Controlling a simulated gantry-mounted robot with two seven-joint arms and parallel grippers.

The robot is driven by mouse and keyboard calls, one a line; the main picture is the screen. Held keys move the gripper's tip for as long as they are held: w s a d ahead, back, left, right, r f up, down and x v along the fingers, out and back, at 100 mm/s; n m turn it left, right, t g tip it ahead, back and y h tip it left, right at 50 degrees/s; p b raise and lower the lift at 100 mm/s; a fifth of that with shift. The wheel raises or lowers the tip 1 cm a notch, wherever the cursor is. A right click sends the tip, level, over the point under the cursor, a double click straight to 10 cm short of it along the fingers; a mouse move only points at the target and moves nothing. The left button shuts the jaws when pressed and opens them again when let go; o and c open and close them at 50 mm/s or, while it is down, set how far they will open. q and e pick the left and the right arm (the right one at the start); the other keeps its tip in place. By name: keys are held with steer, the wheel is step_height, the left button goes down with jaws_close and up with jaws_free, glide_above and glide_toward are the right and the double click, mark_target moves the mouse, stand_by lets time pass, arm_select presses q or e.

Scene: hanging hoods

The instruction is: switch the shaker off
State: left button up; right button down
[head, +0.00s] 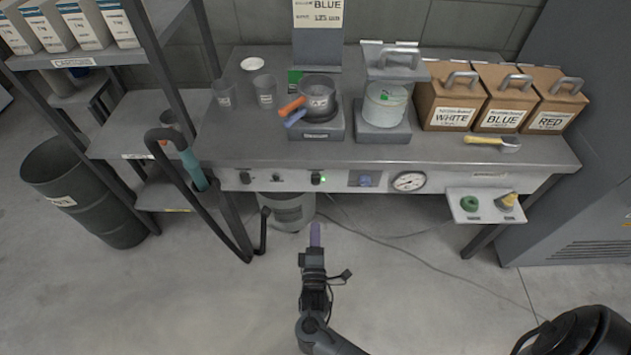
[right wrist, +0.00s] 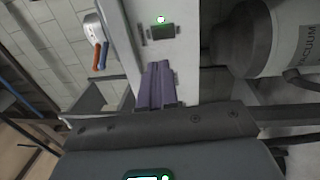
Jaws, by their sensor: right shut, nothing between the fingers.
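The bench's front panel carries a dark switch with a lit green lamp (head: 318,179). The same lit switch also shows in the right wrist view (right wrist: 162,30). On the bench above stand a grey unit with a pan (head: 319,105) and a unit holding a pale round container (head: 385,105) under a handled top; I cannot tell which is the shaker. My right gripper (head: 315,236) has purple fingers, shut and empty, in front of and below the panel, apart from the switch. Its fingertips (right wrist: 157,82) point toward the panel in the right wrist view. My left gripper is not in view.
A vacuum canister (right wrist: 290,42) stands below the bench. A round gauge (head: 409,181) and a small shelf (head: 485,207) are at the panel's right. A black bent bar (head: 205,212) and a dark bin (head: 88,200) are at left. The floor in front is mostly clear.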

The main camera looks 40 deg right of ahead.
steer(key=shift+w+r, duration=0.1)
steer(key=shift+r, duration=0.15)
steer(key=shift+w+d, duration=0.1)
steer(key=b, duration=0.5)
glide_toward(316, 179)
steer(key=x, duration=0.6)
steer(key=shift+w+d, duration=0.3)
